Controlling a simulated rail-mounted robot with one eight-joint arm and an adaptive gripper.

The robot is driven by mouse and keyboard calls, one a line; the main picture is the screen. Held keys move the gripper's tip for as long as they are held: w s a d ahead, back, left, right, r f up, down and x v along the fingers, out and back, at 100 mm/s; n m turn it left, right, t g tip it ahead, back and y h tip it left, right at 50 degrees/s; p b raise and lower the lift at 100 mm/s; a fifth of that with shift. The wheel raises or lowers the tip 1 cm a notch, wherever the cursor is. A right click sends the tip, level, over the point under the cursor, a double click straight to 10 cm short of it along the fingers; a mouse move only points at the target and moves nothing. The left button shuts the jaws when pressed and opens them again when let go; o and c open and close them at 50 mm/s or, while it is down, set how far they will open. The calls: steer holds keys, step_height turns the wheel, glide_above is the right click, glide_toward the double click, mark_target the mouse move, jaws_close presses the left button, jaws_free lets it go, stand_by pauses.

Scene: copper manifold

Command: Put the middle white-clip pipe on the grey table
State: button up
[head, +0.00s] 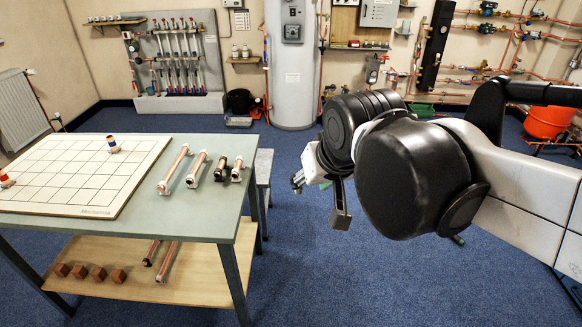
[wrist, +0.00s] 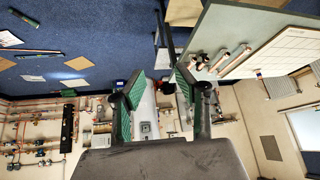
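Two copper pipes with whitish end clips, a left one (head: 173,170) and a right one (head: 196,169), lie side by side on the grey-green table (head: 215,222). Two shorter pieces with black clips (head: 221,170) (head: 237,169) lie to their right. In the wrist view, pipes (wrist: 235,57) show small on the table (wrist: 225,30). I cannot tell which pipe is the middle one. My gripper (head: 320,198) hangs in the air right of the table, apart from everything. In the wrist view its green-padded fingers (wrist: 157,88) are wide apart and empty.
A white gridded board (head: 85,175) with small fittings covers the table's left. The wooden shelf below (head: 200,275) holds pipes and brown blocks. A narrow grey bench (head: 264,165) stands behind the table's right edge. A pipe rack (head: 180,65) and white cylinder (head: 292,80) stand behind.

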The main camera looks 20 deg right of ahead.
steer(key=s+d+f, duration=0.1)
steer(key=s+f, duration=0.3)
steer(key=s, duration=0.2)
steer(key=shift+s+d+n, duration=0.3)
steer(key=shift+s, duration=0.1)
